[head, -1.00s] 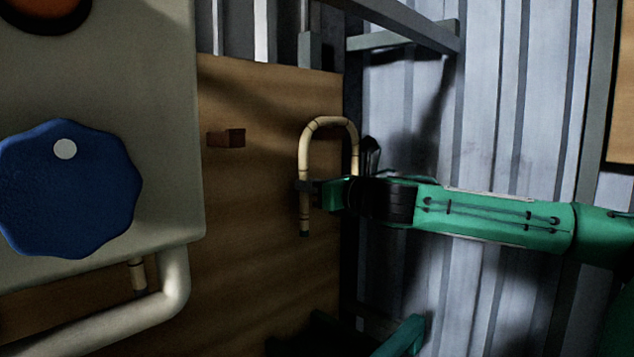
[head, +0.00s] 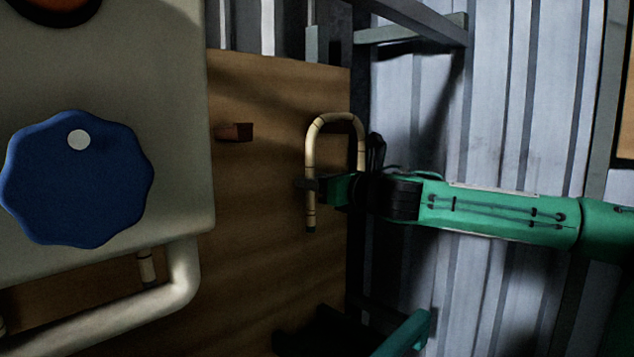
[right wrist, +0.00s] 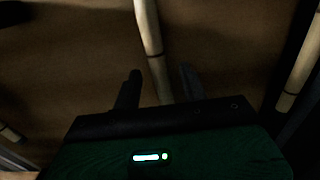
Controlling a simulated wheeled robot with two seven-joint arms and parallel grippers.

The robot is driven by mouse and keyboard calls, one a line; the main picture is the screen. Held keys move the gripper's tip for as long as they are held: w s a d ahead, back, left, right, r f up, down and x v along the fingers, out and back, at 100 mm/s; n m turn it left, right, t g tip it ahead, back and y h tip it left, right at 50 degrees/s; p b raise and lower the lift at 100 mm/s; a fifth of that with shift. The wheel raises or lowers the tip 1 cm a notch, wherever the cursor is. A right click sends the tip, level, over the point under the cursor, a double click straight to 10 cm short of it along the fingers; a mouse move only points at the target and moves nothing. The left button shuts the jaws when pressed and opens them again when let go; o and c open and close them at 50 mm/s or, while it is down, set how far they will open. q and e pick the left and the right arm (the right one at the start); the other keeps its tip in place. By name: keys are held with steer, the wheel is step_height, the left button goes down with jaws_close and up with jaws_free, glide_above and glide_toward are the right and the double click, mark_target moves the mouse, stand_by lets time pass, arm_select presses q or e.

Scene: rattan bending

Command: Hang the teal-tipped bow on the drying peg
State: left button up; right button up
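The bow (head: 310,155) is a pale bent cane, an upside-down U with a dark teal tip (head: 310,229) on its left leg. It stands upright in front of a brown wooden board. A dark patch lies under its arch; I cannot tell whether a peg is there. A reddish-brown peg (head: 234,132) sticks out of the board to the left, apart from the bow. My right gripper (head: 309,184) is around the left leg. In the right wrist view, the cane (right wrist: 153,50) runs between the two fingers (right wrist: 158,80), with narrow gaps beside it.
A large pale panel with a blue scalloped knob (head: 78,178) and a pale bent tube (head: 140,305) fills the left side. A grey metal frame (head: 415,22) and corrugated wall stand at right. Bare board (head: 250,240) shows between panel and bow.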

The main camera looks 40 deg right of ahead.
steer(key=s+d+b, duration=0.1)
steer(key=s+b, duration=0.7)
steer(key=s, duration=0.5)
steer(key=shift+s, duration=0.4)
steer(key=shift+s+d, duration=0.1)
steer(key=s+p, duration=0.2)
steer(key=s, duration=0.6)
steer(key=shift+s+d, duration=0.35)
stand_by(0.4)
steer(key=shift+f, duration=0.1)
stand_by(0.5)
